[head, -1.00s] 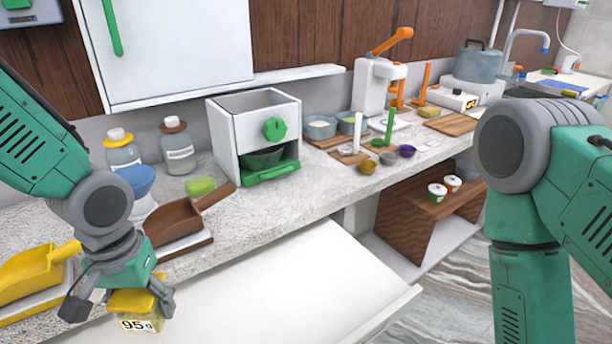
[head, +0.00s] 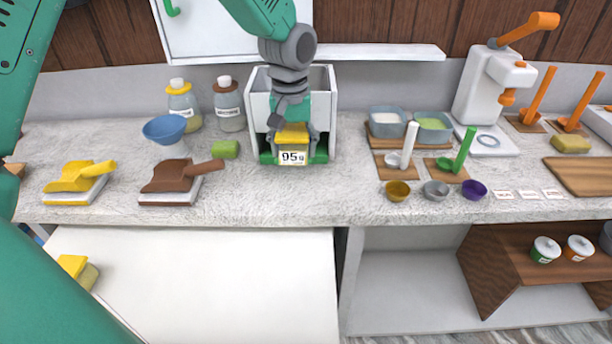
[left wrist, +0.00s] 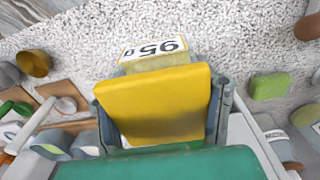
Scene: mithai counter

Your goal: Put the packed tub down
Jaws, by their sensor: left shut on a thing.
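The packed tub (head: 292,158) has a yellow lid and a white "95 g" label facing me. My left gripper (head: 291,136) is shut on it from above, with a finger on each side of the lid. In the left wrist view the yellow lid (left wrist: 155,105) fills the middle, between the fingers. The tub is in front of the white box (head: 325,110) with green parts, over the speckled counter (head: 260,195). I cannot tell whether its base touches anything. My right gripper is not in view.
Another yellow-lidded tub (head: 82,272) is low at the left, partly hidden by my arm. A green block (head: 225,149) and brown scoop (head: 172,178) lie left of the box. Small bowls, such as the gold one (head: 397,191), stand right. The counter's front strip between is clear.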

